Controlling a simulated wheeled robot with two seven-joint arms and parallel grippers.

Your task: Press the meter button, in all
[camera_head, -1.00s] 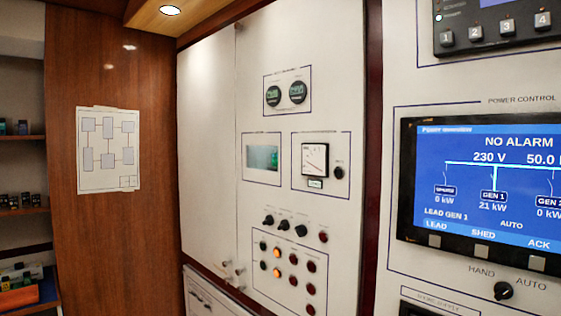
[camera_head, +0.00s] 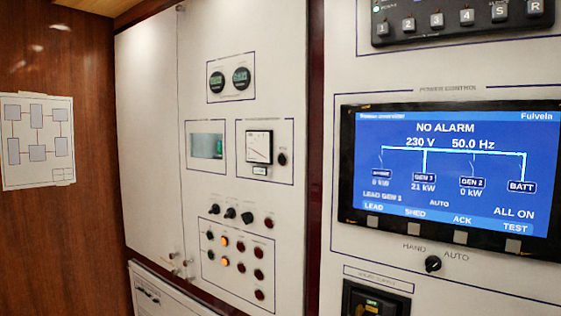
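A square analog meter (camera_head: 259,147) with a white face sits in an outlined box on the pale middle panel. A small round black button or knob (camera_head: 282,159) is just right of it, and a small label is below it. Two round dark gauges (camera_head: 228,79) are above. A greenish rectangular display (camera_head: 207,146) is to the left of the meter. Neither of my grippers is in view, and nothing touches the meter or the button.
Below are black knobs (camera_head: 230,213) and rows of lamps or buttons, two lit orange. A blue power-control screen (camera_head: 450,170) reads NO ALARM, with a HAND/AUTO knob (camera_head: 433,264) below. A diagram sheet (camera_head: 37,141) hangs on the wood wall at left.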

